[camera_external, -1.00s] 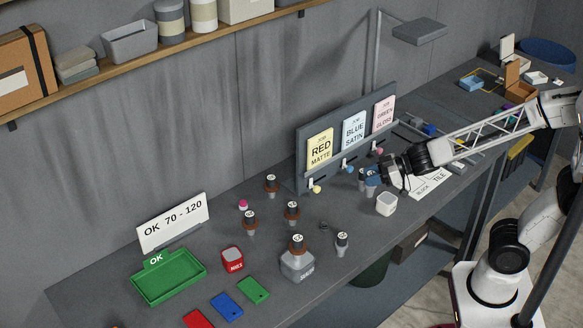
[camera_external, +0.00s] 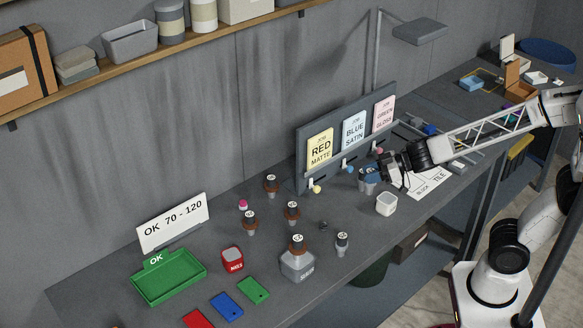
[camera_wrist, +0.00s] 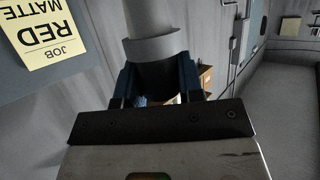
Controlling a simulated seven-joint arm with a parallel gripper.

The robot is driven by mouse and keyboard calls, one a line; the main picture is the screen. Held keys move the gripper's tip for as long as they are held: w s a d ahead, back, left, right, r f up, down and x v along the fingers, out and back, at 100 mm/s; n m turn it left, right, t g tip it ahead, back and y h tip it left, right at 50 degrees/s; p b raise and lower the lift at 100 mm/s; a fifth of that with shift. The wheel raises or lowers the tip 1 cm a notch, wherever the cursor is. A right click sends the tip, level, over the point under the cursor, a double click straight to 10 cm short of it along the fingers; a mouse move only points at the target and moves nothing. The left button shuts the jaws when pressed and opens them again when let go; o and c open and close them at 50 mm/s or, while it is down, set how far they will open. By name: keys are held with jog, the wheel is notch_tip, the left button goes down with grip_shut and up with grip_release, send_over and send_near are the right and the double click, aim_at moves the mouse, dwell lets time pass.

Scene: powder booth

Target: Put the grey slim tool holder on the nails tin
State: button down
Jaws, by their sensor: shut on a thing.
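The nails tin (camera_external: 232,260) is a small red tin with a white label, standing on the bench to the right of the green tray. My gripper (camera_external: 371,174) is in front of the job board, far to the right of the tin. It is shut on a grey slim tool holder (camera_wrist: 152,45), seen in the wrist view as a grey shaft with a wider collar between the dark blue fingers. The held holder (camera_external: 362,181) is partly hidden by the fingers in the external view. Another grey holder (camera_external: 342,243) stands upright on the bench.
A green tray (camera_external: 168,292) lies at left.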

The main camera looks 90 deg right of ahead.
jog(key=w+a+r+n+g+y, duration=0.1)
jog(key=w+a+r+n+y, duration=0.15)
jog(key=w, duration=0.55)
jog(key=w+a+r+n+y, duration=0.1)
jog(key=w+a+n+y, duration=0.15)
jog(key=w, duration=0.55)
jog(key=w+a+r+n+g+y, duration=0.1)
jog(key=w+a+r+y, duration=0.15)
jog(key=w, duration=0.65)
jog(key=w+a+f+n+g+y, duration=0.2)
jog(key=w+a+f+n+g, duration=0.1)
jog(key=w, duration=0.6)
jog(key=w+a+f+n+g+y, duration=0.2)
jog(key=w+a+f, duration=0.3)
jog(key=w+a, duration=0.3)
jog(key=shift+w+n+g, duration=0.5)
jog(key=shift+w+n, duration=0.25)
jog(key=shift+n, duration=0.05)
jog(key=shift+f, duration=2.55)
jog(key=shift+f, duration=2.5)
